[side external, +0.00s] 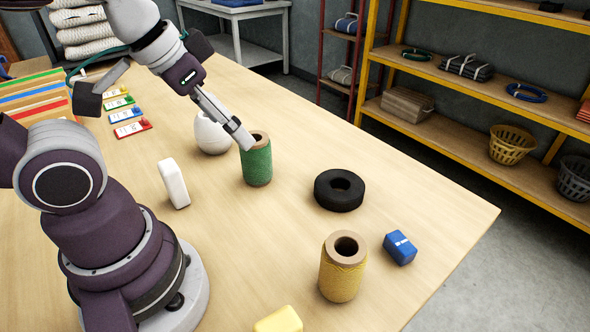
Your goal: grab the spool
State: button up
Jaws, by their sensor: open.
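A green spool (257,163) of twine stands upright on the wooden table, near the middle. A second spool, a yellow one (342,270), stands upright nearer the front, to the right. Both have a brown core with an open hole on top. My gripper (246,142) is open, with its fingertips at the upper left rim of the green spool. It overlaps the rim in the picture; I cannot tell whether it touches. One finger is largely hidden behind the other.
A white round float (212,134) stands just behind the green spool. A white block (174,183) stands to its left. A black ring (339,189), a blue block (399,248) and a yellow block (279,320) lie on the table (420,190). The table's right side is mostly clear.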

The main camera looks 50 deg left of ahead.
jog(key=o, duration=0.3)
jog(key=n+g, duration=0.5)
jog(key=n, duration=1)
send_over(256, 158)
jog(key=w, duration=0.1)
notch_tip(256, 158, down, 6)
jog(key=shift+r, duration=0.2)
jog(key=shift+w+a+f+n+g, duration=0.15)
jog(key=shift+a+f+n, duration=0.3)
jog(key=shift+f, duration=0.1)
jog(key=shift+w+a+f+n+g, duration=0.15)
jog(key=shift+a+f+n, duration=0.2)
jog(key=shift+f+n, duration=0.15)
jog(key=f, duration=0.6)
jog(key=a+f, duration=0.1)
jog(key=f, duration=0.3)
jog(key=shift+f, duration=0.1)
